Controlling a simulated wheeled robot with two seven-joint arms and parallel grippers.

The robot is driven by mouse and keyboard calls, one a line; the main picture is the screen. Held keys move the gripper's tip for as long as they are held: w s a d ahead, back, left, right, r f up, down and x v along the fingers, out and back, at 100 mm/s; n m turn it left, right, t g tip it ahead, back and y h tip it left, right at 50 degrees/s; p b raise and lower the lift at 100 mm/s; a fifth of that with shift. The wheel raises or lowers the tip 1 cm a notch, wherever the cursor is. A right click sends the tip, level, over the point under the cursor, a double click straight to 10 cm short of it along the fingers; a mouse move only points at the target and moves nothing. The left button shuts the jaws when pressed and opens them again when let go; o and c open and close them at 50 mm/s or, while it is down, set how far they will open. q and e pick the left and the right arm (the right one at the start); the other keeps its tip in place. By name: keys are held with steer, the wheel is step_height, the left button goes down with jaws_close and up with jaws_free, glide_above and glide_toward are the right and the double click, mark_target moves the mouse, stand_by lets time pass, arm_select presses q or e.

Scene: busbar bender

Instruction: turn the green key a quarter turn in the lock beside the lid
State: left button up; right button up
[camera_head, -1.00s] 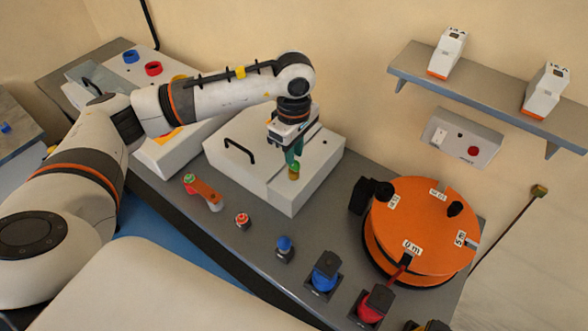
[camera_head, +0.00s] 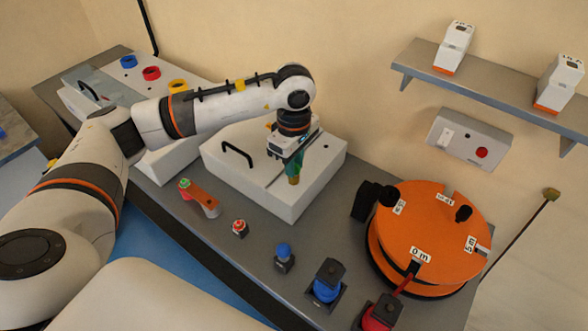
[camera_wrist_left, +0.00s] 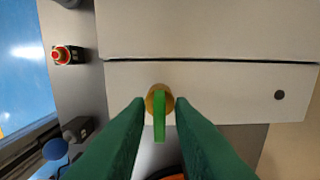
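The green key (camera_wrist_left: 159,118) stands in a round brass lock (camera_wrist_left: 160,94) on the white box (camera_head: 312,186), in front of the lid's seam. In the wrist view the key's edge runs up and down the picture. My left gripper (camera_wrist_left: 160,106) points down over it, with one dark green finger on each side and a narrow gap between each finger and the key. It is open around the key. In the head view the fingers (camera_head: 293,166) hide most of the key, and the brass lock shows just below them. The lid (camera_head: 245,135) is down and has a black handle. My right gripper is out of view.
An orange drum (camera_head: 430,230) stands to the right on the grey bench. A wall shelf (camera_head: 490,90) is at upper right.

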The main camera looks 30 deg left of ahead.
arm_select(q)
jaws_close()
steer(key=m+b, duration=0.3)
steer(key=shift+f, duration=0.25)
steer(key=shift+r+m+b, duration=0.1)
steer(key=shift+m+b, duration=0.7)
steer(key=shift+m, duration=0.3)
steer(key=shift+r+m, duration=0.15)
steer(key=shift+m, duration=0.15)
